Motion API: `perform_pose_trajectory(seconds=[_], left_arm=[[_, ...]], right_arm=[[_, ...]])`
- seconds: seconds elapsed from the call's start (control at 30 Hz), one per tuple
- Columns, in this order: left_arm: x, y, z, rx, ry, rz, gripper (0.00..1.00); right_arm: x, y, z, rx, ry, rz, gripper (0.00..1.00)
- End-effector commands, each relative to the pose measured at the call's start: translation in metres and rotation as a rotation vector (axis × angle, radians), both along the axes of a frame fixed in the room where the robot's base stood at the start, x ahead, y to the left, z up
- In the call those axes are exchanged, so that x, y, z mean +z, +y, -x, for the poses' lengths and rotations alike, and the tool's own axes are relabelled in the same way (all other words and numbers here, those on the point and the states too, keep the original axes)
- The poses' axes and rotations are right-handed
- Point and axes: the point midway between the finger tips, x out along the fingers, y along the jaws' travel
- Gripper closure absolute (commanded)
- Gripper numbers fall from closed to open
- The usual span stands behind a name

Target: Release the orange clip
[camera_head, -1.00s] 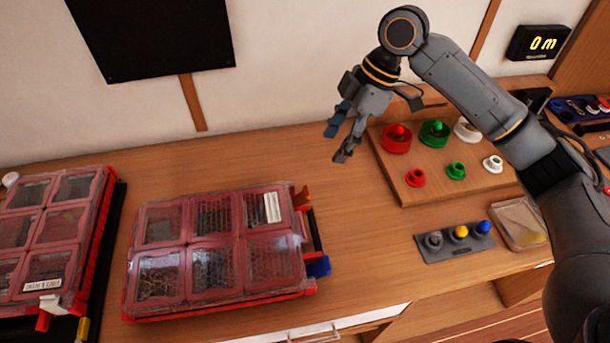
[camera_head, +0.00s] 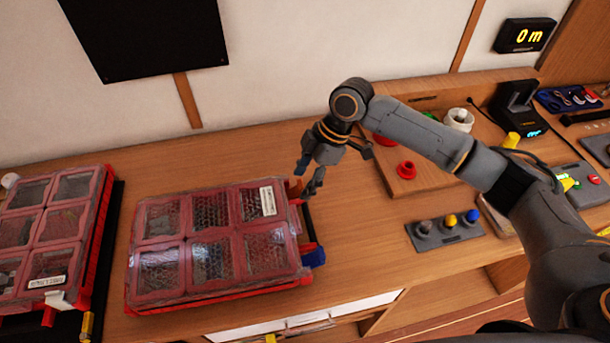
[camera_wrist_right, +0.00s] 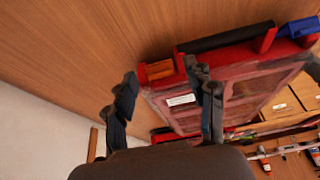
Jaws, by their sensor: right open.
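The orange clip (camera_head: 295,188) sits at the back right corner of the red case (camera_head: 213,298), which has a clear lid over several compartments. My right gripper (camera_head: 308,179) is open at that corner, partly in front of the clip. In the right wrist view the orange clip (camera_wrist_right: 158,69) shows between the two spread fingertips of my right gripper (camera_wrist_right: 160,74). I cannot tell whether a finger touches it. A blue clip (camera_head: 314,257) is at the case's front right corner. My left gripper is out of view.
A dark handle (camera_wrist_right: 222,38) runs along the case's side between the clips. A second red case (camera_head: 58,240) stands at left. To the right are a board with a red knob (camera_head: 406,170) and a grey block (camera_head: 445,233) with knobs. Table behind the case is clear.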

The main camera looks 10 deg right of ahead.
Motion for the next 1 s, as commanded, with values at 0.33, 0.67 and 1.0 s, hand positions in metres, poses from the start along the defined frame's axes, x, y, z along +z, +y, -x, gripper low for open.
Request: perform_pose_trajectory(seconds=[0.33, 0.67, 1.0], left_arm=[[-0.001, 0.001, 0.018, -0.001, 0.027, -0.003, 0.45], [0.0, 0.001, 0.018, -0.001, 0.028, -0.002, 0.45], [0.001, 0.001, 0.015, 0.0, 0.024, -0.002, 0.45]], right_arm=[[-0.002, 0.001, 0.0, 0.0, 0.0, 0.001, 0.55], [-0.002, 0.0, 0.0, -0.001, 0.003, -0.01, 1.0], [-0.009, -0.008, 0.0, -0.001, 0.001, -0.156, 1.0]])
